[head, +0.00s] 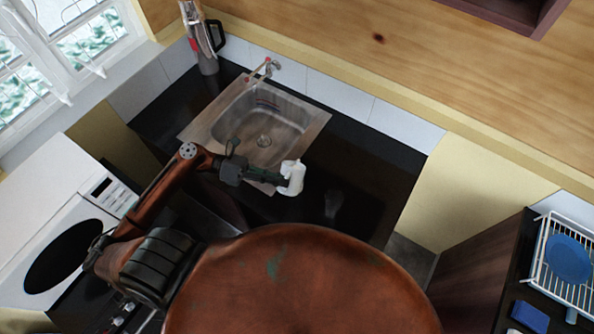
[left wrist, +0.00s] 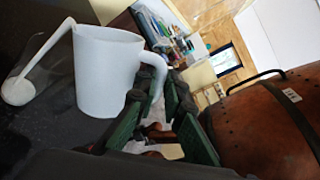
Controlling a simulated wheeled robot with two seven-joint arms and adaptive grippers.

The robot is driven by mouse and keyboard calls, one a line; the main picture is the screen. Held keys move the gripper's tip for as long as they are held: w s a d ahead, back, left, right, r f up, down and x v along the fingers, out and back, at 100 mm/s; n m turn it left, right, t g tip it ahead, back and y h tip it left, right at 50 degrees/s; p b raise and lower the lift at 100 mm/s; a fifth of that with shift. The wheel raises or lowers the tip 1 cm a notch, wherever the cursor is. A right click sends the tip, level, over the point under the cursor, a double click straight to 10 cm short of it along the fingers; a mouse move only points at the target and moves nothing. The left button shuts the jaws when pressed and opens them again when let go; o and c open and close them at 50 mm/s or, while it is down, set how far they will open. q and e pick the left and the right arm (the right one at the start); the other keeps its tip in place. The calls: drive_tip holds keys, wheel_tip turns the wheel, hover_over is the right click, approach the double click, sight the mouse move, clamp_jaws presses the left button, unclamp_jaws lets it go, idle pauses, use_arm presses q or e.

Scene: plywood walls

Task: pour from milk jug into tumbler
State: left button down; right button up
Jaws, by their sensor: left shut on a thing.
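The white milk jug (head: 291,177) is held over the dark counter in front of the sink. My left gripper (head: 280,180) is shut on its handle; the left wrist view shows the jug (left wrist: 105,75) with the handle at the fingers. The jug is tilted, its lip toward the tumbler. The clear tumbler (head: 333,203) stands on the counter to the right of the jug and is faint. In the left wrist view a thin white stream runs from the lip into the tumbler (left wrist: 45,72), with white milk at its bottom. My right gripper is in neither view.
A steel sink (head: 262,125) with a tap (head: 262,70) lies behind the jug. A tall dark-handled container (head: 207,55) stands in the back corner. A dish rack (head: 565,265) with a blue plate (head: 569,258) is at far right. The counter (head: 365,185) right of the tumbler is clear.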

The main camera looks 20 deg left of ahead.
use_arm(q)
drive_tip(key=shift+w, duration=0.25)
drive_tip(key=shift+s+r, duration=0.15)
drive_tip(key=shift+s, duration=0.1)
drive_tip(key=shift+w, duration=0.3)
drive_tip(key=shift+p, duration=0.35)
drive_tip(key=shift+s+f+b, duration=0.3)
drive_tip(key=shift+b, duration=0.4)
drive_tip(key=shift+s+f+m+t+h+b, duration=0.35)
drive_tip(key=shift+s+f+m+b, duration=0.85)
drive_tip(key=shift+s+f+m, duration=1.3)
drive_tip(key=shift+s+f+m+t+h+b, duration=0.35)
drive_tip(key=shift+s+f+m+b, duration=1)
drive_tip(key=shift+f, duration=2.25)
wheel_tip(320, 180, up, 7)
drive_tip(key=p, duration=0.9)
drive_tip(key=shift+d, duration=0.3)
